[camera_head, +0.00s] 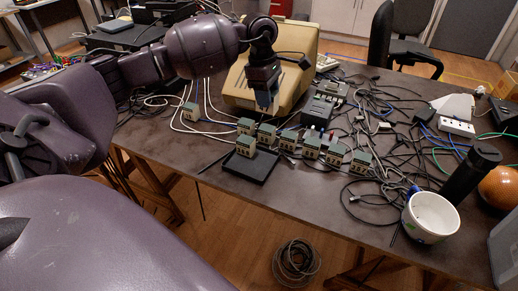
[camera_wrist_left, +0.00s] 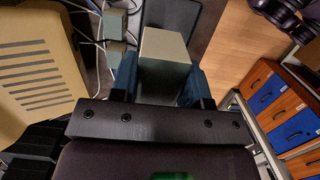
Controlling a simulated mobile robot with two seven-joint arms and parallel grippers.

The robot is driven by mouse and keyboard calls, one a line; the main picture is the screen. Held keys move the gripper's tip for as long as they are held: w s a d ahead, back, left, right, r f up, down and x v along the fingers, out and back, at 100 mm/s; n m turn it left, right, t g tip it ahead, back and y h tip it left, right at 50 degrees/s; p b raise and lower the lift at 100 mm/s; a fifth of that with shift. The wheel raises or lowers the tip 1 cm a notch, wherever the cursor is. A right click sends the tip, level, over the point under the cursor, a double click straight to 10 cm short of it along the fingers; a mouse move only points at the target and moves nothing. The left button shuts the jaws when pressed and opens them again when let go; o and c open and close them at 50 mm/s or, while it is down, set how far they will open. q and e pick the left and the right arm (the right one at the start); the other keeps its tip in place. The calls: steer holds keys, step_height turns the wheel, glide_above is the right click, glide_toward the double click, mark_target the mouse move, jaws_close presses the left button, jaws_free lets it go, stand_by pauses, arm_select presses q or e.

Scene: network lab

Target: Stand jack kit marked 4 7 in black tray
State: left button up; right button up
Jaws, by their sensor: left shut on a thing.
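My left gripper (camera_head: 266,101) is above the table, in front of the beige monitor and behind the black tray (camera_head: 262,173). In the left wrist view its blue fingers are shut on a jack kit (camera_wrist_left: 165,48), a pale block with a grey-green side. The head view hardly shows this held kit, and I cannot read its mark. Several similar kits stand in a slanting row behind and right of the tray, including one at the row's left (camera_head: 246,126). My right gripper is not in view.
The beige monitor (camera_head: 239,91) stands close behind the gripper. Tangled cables (camera_head: 378,125) cover the table's right half. A white bowl (camera_head: 431,215) and a black cylinder (camera_head: 470,174) stand at the right.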

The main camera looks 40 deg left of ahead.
arm_select(q)
step_height(320, 180, down, 15)
steer(key=shift+b, duration=0.7)
step_height(320, 180, down, 4)
steer(key=shift+r, duration=0.2)
steer(key=shift+f+b, duration=0.3)
steer(key=shift+f, duration=0.1)
steer(key=shift+r, duration=0.1)
